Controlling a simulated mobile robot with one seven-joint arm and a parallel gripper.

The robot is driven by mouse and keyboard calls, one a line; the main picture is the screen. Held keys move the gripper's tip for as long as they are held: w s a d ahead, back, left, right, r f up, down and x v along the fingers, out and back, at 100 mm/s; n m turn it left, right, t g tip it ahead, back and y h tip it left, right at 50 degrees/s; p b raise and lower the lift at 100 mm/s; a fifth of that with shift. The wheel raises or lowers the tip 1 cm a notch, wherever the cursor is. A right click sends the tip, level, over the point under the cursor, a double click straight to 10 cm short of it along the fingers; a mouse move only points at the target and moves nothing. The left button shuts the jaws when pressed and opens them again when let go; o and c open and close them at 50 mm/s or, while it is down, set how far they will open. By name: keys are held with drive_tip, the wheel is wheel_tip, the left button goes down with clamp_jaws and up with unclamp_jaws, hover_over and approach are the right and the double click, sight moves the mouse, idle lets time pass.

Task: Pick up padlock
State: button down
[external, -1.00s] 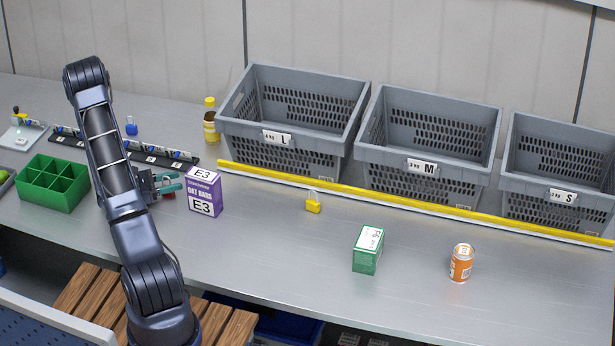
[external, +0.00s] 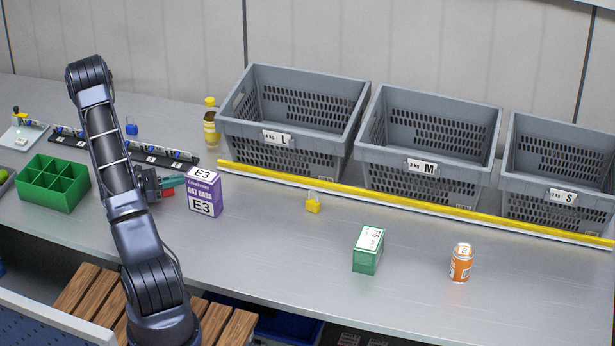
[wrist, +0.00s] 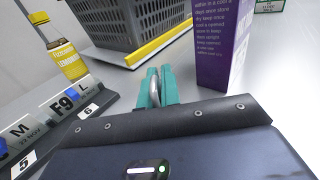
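My gripper (external: 172,183) has teal fingers and is low over the bench, left of the purple oat bars box. In the wrist view the fingers (wrist: 160,86) are closed around a silver metal loop (wrist: 155,92), which looks like a padlock shackle. A small red body (external: 168,192) shows just under the fingers in the external view, so this looks like a red padlock. Its body is hidden in the wrist view. A yellow padlock (external: 313,206) stands apart on the open bench, and a blue padlock (external: 131,128) stands behind the black label rail.
The purple box (external: 204,192) is close on the right of my gripper. The label rail (external: 150,158) and green divided bin (external: 54,182) are left. Grey totes (external: 290,82) stand behind a yellow strip (external: 400,200). A green box (external: 368,250) and orange can (external: 461,263) stand right.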

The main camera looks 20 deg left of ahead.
wheel_tip(320, 180, up, 20)
idle(0.6)
